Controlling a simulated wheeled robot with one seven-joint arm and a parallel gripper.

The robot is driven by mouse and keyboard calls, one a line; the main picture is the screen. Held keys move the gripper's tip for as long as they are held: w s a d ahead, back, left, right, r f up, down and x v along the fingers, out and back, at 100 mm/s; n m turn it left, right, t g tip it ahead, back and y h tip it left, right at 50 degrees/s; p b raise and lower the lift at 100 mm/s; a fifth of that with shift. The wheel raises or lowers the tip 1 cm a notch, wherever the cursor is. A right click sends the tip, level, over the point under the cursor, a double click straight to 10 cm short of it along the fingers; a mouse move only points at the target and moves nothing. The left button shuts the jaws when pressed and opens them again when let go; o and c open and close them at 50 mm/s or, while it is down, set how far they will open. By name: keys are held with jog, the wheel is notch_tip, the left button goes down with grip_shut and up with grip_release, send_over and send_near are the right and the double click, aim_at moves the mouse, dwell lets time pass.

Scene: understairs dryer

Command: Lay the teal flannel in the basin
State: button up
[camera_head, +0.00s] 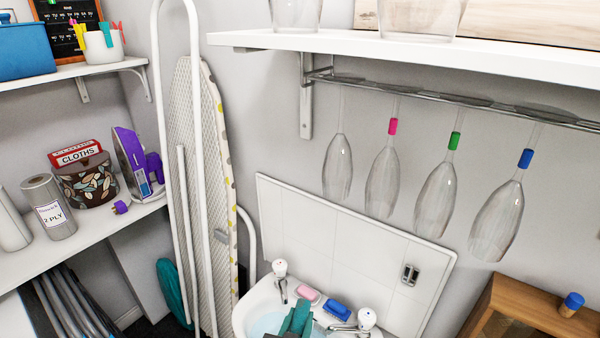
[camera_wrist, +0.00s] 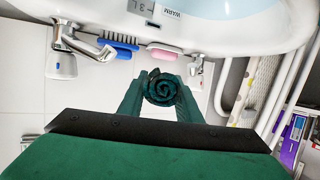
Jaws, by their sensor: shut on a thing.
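The teal flannel (camera_wrist: 164,88) is a dark, rolled spiral seen end-on in the wrist view. My gripper (camera_wrist: 161,92) is shut on it, with a green finger on each side. The white basin (camera_wrist: 230,32) curves along the top of the wrist view, beyond the flannel in the picture. In the head view the basin (camera_head: 244,314) is at the bottom, holding pale blue water. My gripper (camera_head: 298,318) shows as green shapes in front of it, by the taps. The flannel cannot be told apart from the fingers there.
Two taps (camera_head: 281,278) (camera_head: 357,321) stand on the basin's back rim. A pink soap (camera_head: 307,293) and a blue nail brush (camera_head: 337,308) lie between them. Wine glasses (camera_head: 437,198) hang from a rack above. A folded ironing board (camera_head: 195,180) stands at left. A wooden cabinet (camera_head: 530,300) is at right.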

jog(key=o, duration=1.1)
jog(key=v, duration=1)
jog(key=shift+s+r, duration=0.15)
jog(key=shift+s, duration=0.25)
jog(key=s+f+n+y, duration=0.3)
jog(key=s+f, duration=0.5)
jog(key=s, duration=0.4)
jog(key=shift+t, duration=0.9)
jog(key=v, duration=0.5)
jog(key=d+v, duration=0.1)
jog(key=v, duration=0.4)
jog(key=d+f+v, duration=0.1)
jog(key=v, duration=0.5)
jog(key=shift+s+d+f, duration=0.1)
jog(key=shift+d, duration=0.15)
